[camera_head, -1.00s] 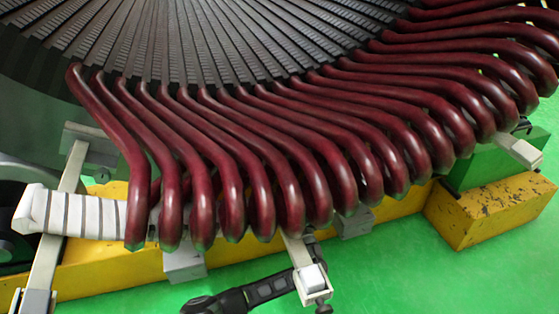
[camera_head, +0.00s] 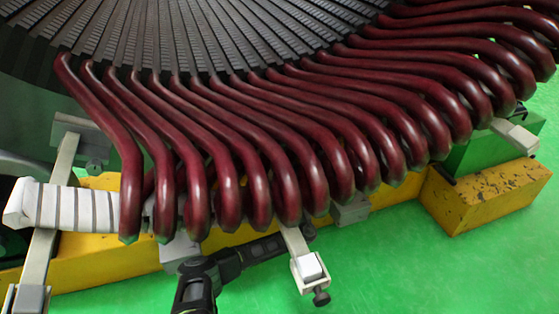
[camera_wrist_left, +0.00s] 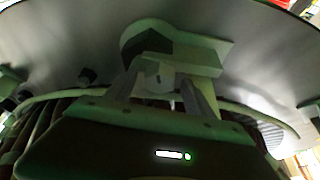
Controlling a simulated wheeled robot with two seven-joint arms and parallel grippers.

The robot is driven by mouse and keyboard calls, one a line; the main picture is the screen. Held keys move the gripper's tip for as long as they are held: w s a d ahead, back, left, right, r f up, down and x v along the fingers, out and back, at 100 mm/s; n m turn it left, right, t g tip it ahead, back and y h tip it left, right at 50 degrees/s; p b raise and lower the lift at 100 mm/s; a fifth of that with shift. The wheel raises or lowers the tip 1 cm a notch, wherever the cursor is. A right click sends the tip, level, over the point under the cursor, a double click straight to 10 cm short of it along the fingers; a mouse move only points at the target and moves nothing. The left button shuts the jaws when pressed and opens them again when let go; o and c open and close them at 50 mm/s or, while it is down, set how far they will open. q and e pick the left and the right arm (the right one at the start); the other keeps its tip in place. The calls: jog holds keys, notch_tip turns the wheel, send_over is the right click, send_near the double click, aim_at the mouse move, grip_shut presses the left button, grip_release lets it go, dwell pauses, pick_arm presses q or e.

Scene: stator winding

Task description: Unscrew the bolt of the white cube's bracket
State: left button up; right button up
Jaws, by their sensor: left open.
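A pale bracket arm (camera_head: 294,240) reaches out from under the dark red coils in the head view. A white cube (camera_head: 309,267) sits at its outer end, with a dark bolt (camera_head: 321,297) below it. My left arm comes in from the lower left, and its gripper end (camera_head: 304,232) lies by the bracket under the coil ends. The bracket and coils hide most of its jaws. In the left wrist view my left gripper (camera_wrist_left: 160,90) is open, its two fingers on either side of a pale block (camera_wrist_left: 200,62). I cannot tell which part this block is.
The coil ends (camera_head: 315,190) hang close above the bracket. A yellow base beam (camera_head: 100,262) runs behind it. Another bracket (camera_head: 42,255) stands at left by a white wrapped piece (camera_head: 75,208), and another (camera_head: 515,136) at right. Green floor (camera_head: 400,270) is clear at lower right.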

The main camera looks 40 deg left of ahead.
pick_arm(q)
jog(key=shift+x, duration=0.85)
jog(key=shift+r, duration=0.1)
jog(key=shift+c, duration=0.3)
jog(key=shift+s, duration=0.1)
grip_shut()
jog(key=shift+d+n+g+y, duration=0.1)
jog(key=shift+n+g+y, duration=0.2)
jog(key=shift+n, duration=0.3)
jog(key=n+g+y, duration=0.1)
jog(key=n+g, duration=0.1)
jog(key=n, duration=0.3)
jog(key=shift+n+g+y, duration=0.3)
jog(key=shift+n+g, duration=0.8)
jog(key=shift+n, duration=0.9)
